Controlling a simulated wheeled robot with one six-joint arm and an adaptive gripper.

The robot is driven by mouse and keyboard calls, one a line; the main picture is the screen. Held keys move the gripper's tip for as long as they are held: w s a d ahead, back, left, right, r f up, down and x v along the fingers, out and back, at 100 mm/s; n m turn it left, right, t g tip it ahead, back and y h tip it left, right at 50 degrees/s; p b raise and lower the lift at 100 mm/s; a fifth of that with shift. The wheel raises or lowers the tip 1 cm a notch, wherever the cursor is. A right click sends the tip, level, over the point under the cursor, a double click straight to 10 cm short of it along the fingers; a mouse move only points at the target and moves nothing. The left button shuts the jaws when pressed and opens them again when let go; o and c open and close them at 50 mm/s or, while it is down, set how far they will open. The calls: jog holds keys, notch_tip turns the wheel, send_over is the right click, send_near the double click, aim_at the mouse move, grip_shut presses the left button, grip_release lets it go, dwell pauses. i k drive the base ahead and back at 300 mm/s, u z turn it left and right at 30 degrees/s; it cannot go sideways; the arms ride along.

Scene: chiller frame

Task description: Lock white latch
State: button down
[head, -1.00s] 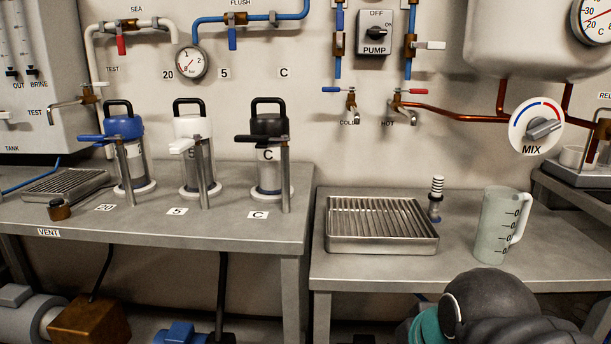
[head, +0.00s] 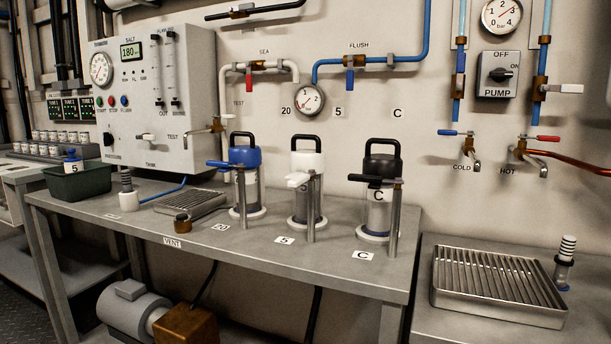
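The white latch (head: 299,179) is a short white lever at the top of a metal post, in front of the white-topped canister (head: 307,161). This canister stands upright on the left bench, behind the label 5, between a blue-topped canister (head: 244,157) and a black-topped canister (head: 382,165). The white lever points left, across the canister's front. I cannot tell whether it is locked. The blue-topped canister has a blue lever (head: 219,164) and the black-topped one a black lever (head: 377,182). My gripper is not in view.
The bench (head: 130,228) also holds a drip tray (head: 190,203), a small brown-topped vent fitting (head: 182,224) and a dark green bin (head: 78,182). A second slatted tray (head: 500,285) lies on the right bench. The left bench's front strip is mostly clear.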

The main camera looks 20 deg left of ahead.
aim_at(295, 182)
jog(key=z, duration=0.05)
jog(key=k, duration=0.5)
jog(key=u, duration=0.2)
jog(key=i, duration=0.4)
jog(key=u, duration=1.45)
